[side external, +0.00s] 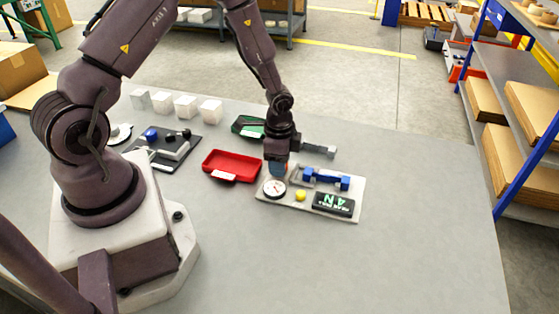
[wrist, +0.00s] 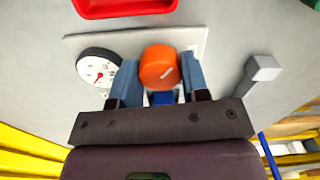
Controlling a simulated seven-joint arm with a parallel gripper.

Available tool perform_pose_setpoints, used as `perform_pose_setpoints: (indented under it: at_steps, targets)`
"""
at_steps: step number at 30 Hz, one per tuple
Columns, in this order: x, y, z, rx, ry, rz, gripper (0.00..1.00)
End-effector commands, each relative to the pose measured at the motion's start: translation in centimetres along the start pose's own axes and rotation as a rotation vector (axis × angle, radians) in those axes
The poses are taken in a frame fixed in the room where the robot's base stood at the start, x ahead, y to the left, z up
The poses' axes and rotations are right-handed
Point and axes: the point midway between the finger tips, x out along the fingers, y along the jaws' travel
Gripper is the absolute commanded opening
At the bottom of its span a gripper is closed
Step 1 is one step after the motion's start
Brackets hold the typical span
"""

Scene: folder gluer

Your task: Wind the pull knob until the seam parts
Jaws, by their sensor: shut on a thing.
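The pull knob (wrist: 159,67) is a round orange knob with a pale mark on its face, clear in the wrist view. It belongs to a light test plate (side external: 343,213) on the grey table. My gripper (side external: 278,170) points down over the plate's back left part, and its blue fingers (wrist: 159,82) stand on both sides of the knob, shut on it. A white dial gauge (side external: 274,188) with a black rim sits beside the knob and also shows in the wrist view (wrist: 98,69). A blue clamp fixture (side external: 325,178) lies right of the gripper. The seam itself cannot be made out.
A dark display with green characters (side external: 333,203) and a yellow button (side external: 300,195) sit on the plate's front. A red tray (side external: 231,166) lies left, a green tray (side external: 248,126) behind. White cubes (side external: 185,105) line the back left. The table's front right is clear.

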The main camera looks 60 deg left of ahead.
Motion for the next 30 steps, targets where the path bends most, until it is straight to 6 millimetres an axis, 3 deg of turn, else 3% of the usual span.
perform_pose_setpoints:
  at_steps: [15, 30]
  targets:
    - [-0.08, -0.02, 0.01, 0.329, -0.001, -0.001, 0.18]
    - [-0.08, -0.01, -0.02, 0.385, -0.001, -0.001, 0.18]
